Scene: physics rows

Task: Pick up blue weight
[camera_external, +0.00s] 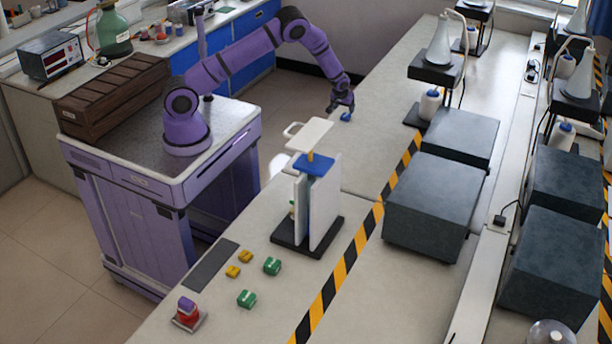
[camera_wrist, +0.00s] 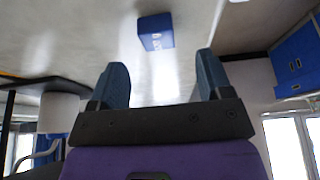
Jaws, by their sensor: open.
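The blue weight (camera_external: 346,117) is a small blue block lying on the long light bench near its left edge. In the wrist view the blue weight (camera_wrist: 155,32) shows pale marks on its side and lies ahead of the fingertips, near the middle of the gap. My gripper (camera_external: 341,105) is right above or beside it in the external view; the exact gap is hard to tell there. In the wrist view my gripper (camera_wrist: 160,70) is open, with nothing between its two dark fingers.
A white-panelled stand (camera_external: 311,205) with a blue top block stands nearer on the bench. Green blocks (camera_external: 272,265) and yellow blocks (camera_external: 233,270) lie in front. Dark grey boxes (camera_external: 433,205) stand beyond the striped tape (camera_external: 345,273). The bench around the weight is clear.

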